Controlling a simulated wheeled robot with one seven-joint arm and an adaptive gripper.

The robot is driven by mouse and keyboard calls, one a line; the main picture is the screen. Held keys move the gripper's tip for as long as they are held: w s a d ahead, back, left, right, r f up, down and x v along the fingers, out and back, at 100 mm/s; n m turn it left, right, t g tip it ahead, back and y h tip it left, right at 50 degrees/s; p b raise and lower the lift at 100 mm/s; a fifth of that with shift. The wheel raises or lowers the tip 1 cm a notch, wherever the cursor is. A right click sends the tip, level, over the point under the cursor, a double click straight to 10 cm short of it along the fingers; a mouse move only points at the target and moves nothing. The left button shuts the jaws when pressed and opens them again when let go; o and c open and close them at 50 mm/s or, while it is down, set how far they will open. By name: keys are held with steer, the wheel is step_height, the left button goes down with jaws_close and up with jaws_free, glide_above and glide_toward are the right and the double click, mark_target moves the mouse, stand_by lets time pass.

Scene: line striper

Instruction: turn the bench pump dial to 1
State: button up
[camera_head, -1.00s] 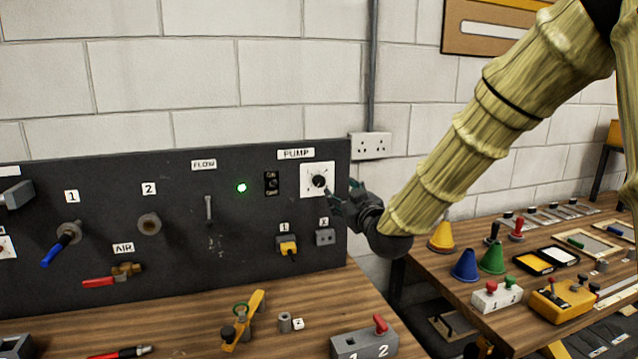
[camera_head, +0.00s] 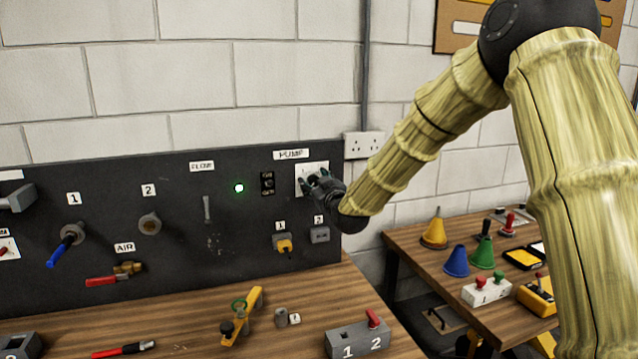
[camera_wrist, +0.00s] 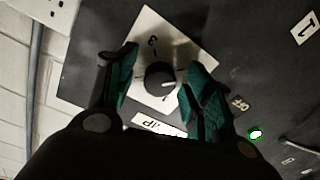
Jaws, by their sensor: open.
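The pump dial is a round black knob on a white square plate (camera_head: 312,168), under the PUMP label (camera_head: 291,154) on the dark panel. In the head view my gripper (camera_head: 312,178) covers the knob and part of the plate. In the wrist view the black knob (camera_wrist: 160,78) with a light pointer mark sits between the two green-padded fingers of my gripper (camera_wrist: 157,88). The fingers are open, one on each side of the knob, with gaps showing. A "3" is readable on the plate; other markings are unclear.
An on/off switch (camera_head: 267,184) and a lit green lamp (camera_head: 239,188) are left of the dial. Sockets (camera_head: 320,234) and a yellow plug (camera_head: 284,245) are below it. A wall outlet (camera_head: 363,145) is to the right. The bench (camera_head: 200,325) holds loose tools.

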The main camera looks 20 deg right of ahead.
steer(key=shift+s+d+r, duration=0.1)
steer(key=shift+s+r, duration=0.1)
steer(key=shift+c, duration=1)
steer(key=shift+w+a+f, duration=0.1)
steer(key=shift+w+a, duration=0.05)
steer(key=shift+a, duration=0.05)
steer(key=c, duration=0.7)
steer(key=shift+c, duration=0.6)
steer(key=shift+d, duration=0.2)
steer(key=shift+f+m, duration=0.1)
steer(key=shift+m, duration=0.2)
